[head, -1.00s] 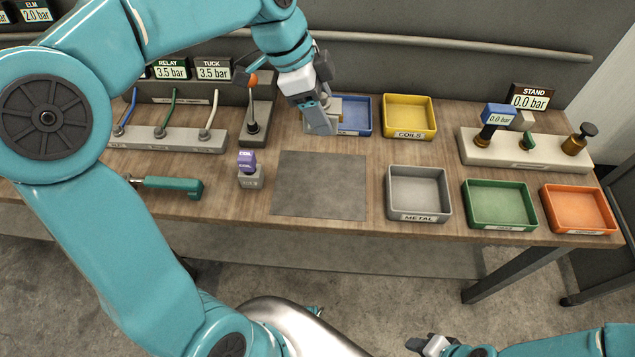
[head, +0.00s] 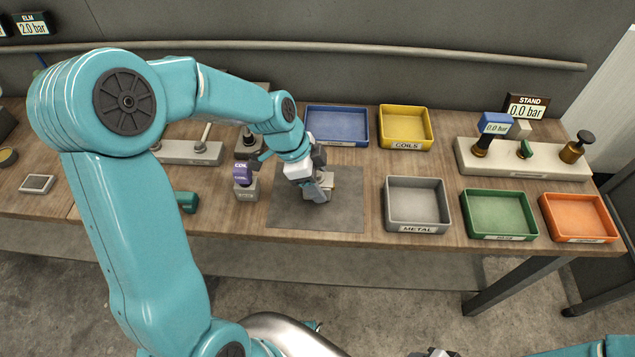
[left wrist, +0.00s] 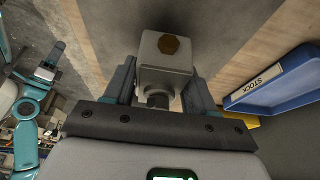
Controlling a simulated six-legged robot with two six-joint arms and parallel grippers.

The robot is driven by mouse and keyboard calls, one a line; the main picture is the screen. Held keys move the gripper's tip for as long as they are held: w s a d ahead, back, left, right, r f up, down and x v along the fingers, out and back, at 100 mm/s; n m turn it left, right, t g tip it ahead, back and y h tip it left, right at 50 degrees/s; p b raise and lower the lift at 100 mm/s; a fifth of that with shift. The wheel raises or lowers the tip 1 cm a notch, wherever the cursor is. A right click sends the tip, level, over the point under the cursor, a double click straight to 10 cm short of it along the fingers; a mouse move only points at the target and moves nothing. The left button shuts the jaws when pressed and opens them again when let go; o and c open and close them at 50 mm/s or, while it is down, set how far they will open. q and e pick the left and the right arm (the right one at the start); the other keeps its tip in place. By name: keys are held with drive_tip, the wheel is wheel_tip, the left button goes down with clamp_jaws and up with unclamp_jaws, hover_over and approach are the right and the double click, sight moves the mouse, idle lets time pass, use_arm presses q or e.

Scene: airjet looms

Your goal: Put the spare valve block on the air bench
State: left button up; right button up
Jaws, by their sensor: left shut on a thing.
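My left gripper (head: 318,190) is shut on a pale grey valve block (left wrist: 165,62) with a brass hexagonal fitting on its face. In the left wrist view the block sits between the two fingers. In the head view the gripper is over the dark grey mat (head: 290,212) on the wooden air bench (head: 375,160); the fingers hide much of the block. I cannot tell whether the block touches the mat. My right gripper (head: 435,352) shows only at the bottom edge, too cut off to read its jaws.
A purple-topped coil block (head: 244,178) stands just left of the mat. A blue stock tray (head: 337,124) and yellow coils tray (head: 405,127) lie behind. Metal (head: 416,205), green (head: 498,213) and orange (head: 577,216) trays are at right, before the test stand (head: 525,160).

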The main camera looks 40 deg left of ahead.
use_arm(q)
drive_tip(key=shift+w+f, duration=0.1)
drive_tip(key=shift+f, duration=0.45)
drive_tip(key=shift+f+b, duration=0.2)
drive_tip(key=shift+b, duration=0.1)
drive_tip(key=o, duration=1.3)
drive_tip(key=shift+r, duration=0.15)
